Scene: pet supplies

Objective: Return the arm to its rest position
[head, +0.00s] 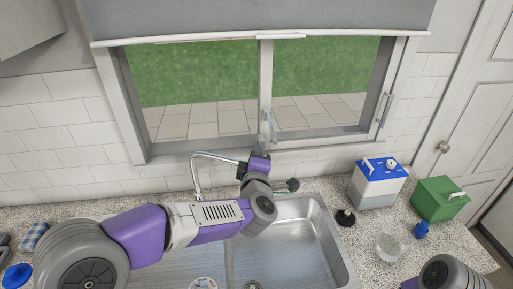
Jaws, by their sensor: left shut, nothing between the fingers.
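My left arm reaches in from the left, across the sink (310,238). My left gripper (242,171) is small and dark, in front of the window wall, close to the end of the silver faucet (197,175) in the picture. It is shut and holds nothing. I cannot tell whether it touches the faucet. Part of my right arm shows at the bottom right edge; its gripper is out of view.
A blue-and-white container (376,188), a green box (438,199), a clear glass vessel (390,247), a small blue item (421,230) and a black stopper-like item (345,217) stand on the counter right of the sink. A blue checked cloth (33,236) lies left. The window wall is close behind.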

